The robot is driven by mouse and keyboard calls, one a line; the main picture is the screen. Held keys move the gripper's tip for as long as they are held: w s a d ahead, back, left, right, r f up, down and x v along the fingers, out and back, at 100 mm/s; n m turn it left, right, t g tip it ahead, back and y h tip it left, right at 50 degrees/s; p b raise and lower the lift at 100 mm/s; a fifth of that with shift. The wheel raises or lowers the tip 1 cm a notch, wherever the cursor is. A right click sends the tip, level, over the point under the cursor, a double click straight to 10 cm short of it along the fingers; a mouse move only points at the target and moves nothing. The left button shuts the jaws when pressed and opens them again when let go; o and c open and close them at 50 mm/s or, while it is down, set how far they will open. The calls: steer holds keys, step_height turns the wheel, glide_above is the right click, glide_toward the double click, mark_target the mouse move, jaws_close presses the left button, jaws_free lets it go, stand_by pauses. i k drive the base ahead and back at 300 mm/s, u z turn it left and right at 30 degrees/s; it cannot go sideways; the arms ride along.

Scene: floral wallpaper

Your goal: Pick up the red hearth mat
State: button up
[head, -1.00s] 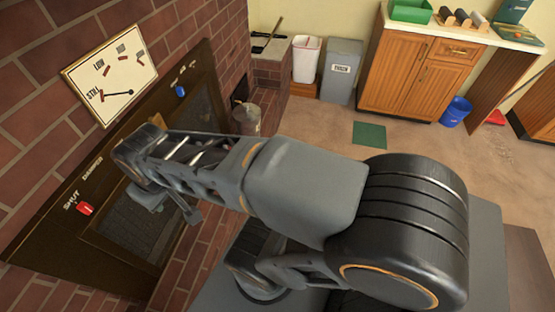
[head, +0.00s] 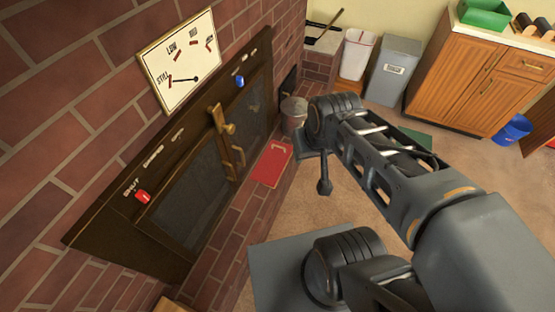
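One dark finger-like part points down. The rest of the gripper is hidden by its own wrist, so its opening does not show.
The dark stove (head: 190,165) with brass latches is set in the brick wall at left. A grey metal bin (head: 293,112) stands beyond the mat. A green mat (head: 418,137) lies partly behind my arm. White and grey bins and a wooden cabinet (head: 490,88) line the back.

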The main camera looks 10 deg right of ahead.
mark_target(269, 168)
steer(key=u, duration=4.75)
steer(key=k, duration=2.7)
steer(key=z, duration=0.55)
